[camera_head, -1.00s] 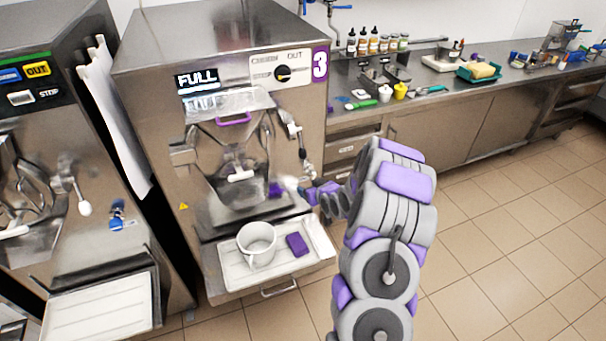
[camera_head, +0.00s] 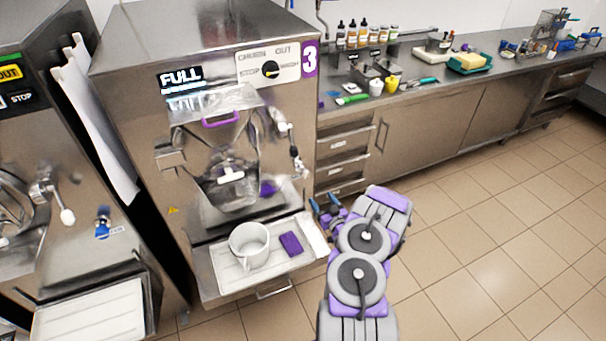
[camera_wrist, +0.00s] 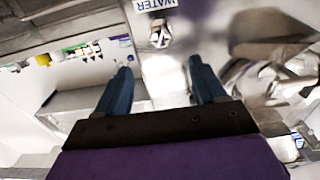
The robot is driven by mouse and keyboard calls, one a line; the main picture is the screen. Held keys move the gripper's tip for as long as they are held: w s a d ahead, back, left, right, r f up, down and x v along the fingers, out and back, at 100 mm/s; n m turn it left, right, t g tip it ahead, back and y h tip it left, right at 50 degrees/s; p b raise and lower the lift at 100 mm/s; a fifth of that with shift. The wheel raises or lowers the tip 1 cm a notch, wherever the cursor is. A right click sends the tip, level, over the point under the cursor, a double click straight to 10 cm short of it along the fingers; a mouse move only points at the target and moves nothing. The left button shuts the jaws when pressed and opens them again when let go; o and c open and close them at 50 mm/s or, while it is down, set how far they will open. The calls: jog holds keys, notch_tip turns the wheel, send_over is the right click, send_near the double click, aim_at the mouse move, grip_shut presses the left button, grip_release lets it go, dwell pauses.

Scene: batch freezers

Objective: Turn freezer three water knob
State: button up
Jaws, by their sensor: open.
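Freezer three (camera_head: 140,110), marked with a purple 3, stands left of centre in the head view. In the wrist view, a silvery knob (camera_wrist: 160,38) sits by an upside-down WATER label (camera_wrist: 155,4). It lies beyond the fingertips, roughly between them in the picture, and nothing grips it. I cannot make this knob out clearly in the head view. My gripper (camera_head: 326,203) is open and empty, beside the freezer's lower right front. Its two blue fingers also show spread apart in the wrist view (camera_wrist: 160,75).
A tray (camera_head: 222,257) holding a white jug (camera_head: 249,243) and a purple block (camera_head: 290,244) juts from the freezer's front. A counter (camera_head: 430,95) with bottles and tools runs along the right. Another freezer (camera_head: 60,255) stands left. The tiled floor at right is clear.

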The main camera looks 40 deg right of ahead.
aim_at(306, 176)
jog(key=b+x, duration=0.3)
jog(key=x, duration=1.3)
jog(key=shift+w+b, duration=0.2)
jog(key=shift+b, duration=0.2)
jog(key=c, duration=1)
jog(key=shift+m, duration=0.3)
jog(key=m, duration=0.5)
jog(key=shift+r+m, duration=0.1)
jog(key=shift+m, duration=0.2)
jog(key=shift+c, duration=0.2)
jog(key=m, duration=0.6)
jog(key=shift+s+a+p, duration=0.1)
jog(key=shift+p, duration=0.25)
jog(key=shift+m, duration=0.3)
